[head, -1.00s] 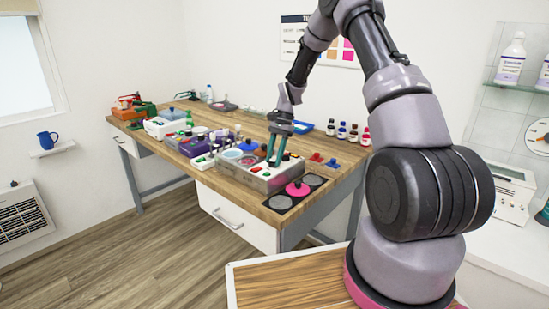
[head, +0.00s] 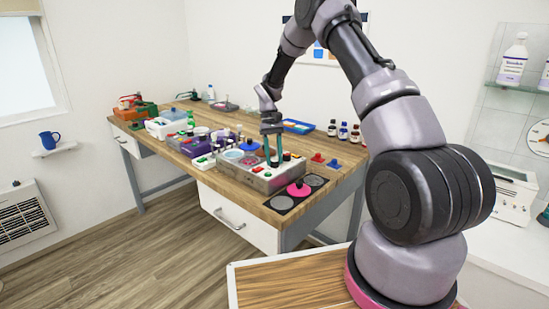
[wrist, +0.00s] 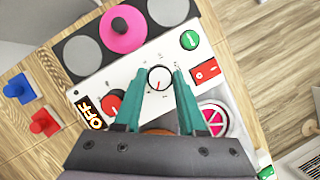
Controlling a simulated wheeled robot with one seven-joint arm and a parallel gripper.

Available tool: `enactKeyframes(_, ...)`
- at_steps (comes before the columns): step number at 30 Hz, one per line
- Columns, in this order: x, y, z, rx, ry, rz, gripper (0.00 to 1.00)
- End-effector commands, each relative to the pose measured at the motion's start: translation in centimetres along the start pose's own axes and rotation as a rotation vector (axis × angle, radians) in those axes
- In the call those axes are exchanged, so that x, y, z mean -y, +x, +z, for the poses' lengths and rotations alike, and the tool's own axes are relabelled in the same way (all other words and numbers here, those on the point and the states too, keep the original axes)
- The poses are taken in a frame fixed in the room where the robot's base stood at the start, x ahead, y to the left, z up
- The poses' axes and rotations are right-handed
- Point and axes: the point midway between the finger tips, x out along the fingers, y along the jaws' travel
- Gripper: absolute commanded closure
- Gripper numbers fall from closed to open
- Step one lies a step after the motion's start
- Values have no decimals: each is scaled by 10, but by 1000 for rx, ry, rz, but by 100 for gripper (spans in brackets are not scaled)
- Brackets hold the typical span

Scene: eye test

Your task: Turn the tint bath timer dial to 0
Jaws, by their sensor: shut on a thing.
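The tint bath unit is a grey box with a pale control panel (wrist: 133,72) near the front of the bench; it also shows in the head view (head: 262,186). A round white dial (wrist: 160,79) with a dark rim and small marks around it sits on the panel. My gripper (wrist: 160,73) has its teal fingertips on either side of this dial and is shut on it. The head view shows my gripper (head: 272,164) pointing down at the panel. The dial's pointer and setting are too small to read. Beside it are a red-and-black knob (wrist: 112,101) and a lit OFF display (wrist: 89,113).
A green button (wrist: 189,40), a red switch (wrist: 206,72) and a pink spoked wheel (wrist: 213,117) lie right of the dial. A pink disc with a knob (head: 298,189) sits in front. Red (head: 317,157) and blue (head: 333,163) pieces and bottles (head: 343,131) stand on the right.

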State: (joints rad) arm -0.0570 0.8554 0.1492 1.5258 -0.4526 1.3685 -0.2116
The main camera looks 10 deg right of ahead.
Motion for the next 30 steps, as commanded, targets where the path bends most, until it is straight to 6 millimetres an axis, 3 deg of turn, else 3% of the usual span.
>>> enactKeyframes(30,6,0,2,-3,-891,371,100)
